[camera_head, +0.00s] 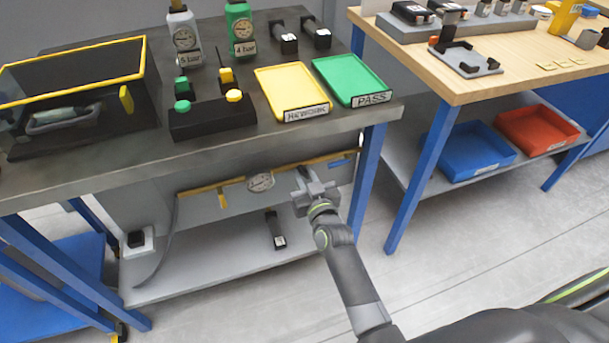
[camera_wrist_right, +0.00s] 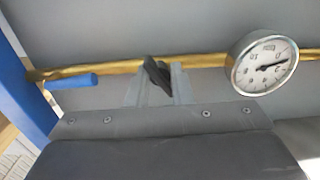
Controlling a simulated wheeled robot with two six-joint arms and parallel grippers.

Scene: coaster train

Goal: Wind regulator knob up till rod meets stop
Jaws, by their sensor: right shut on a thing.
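The regulator knob (camera_wrist_right: 156,76) is a small dark piece on the brass pipe (camera_wrist_right: 208,61) under the bench. In the right wrist view my right gripper (camera_wrist_right: 157,88) has its two grey fingers on either side of it, shut on it. I cannot make out a rod or a stop. My left gripper is out of view.
A blue lever (camera_wrist_right: 72,81) is on the pipe near the blue bench leg (camera_head: 368,178). A yellow lever (camera_head: 222,198) hangs left of the gauge. The bench top (camera_head: 140,160) overhangs the pipe. The lower shelf (camera_head: 200,272) holds a dark cylinder (camera_head: 275,229).

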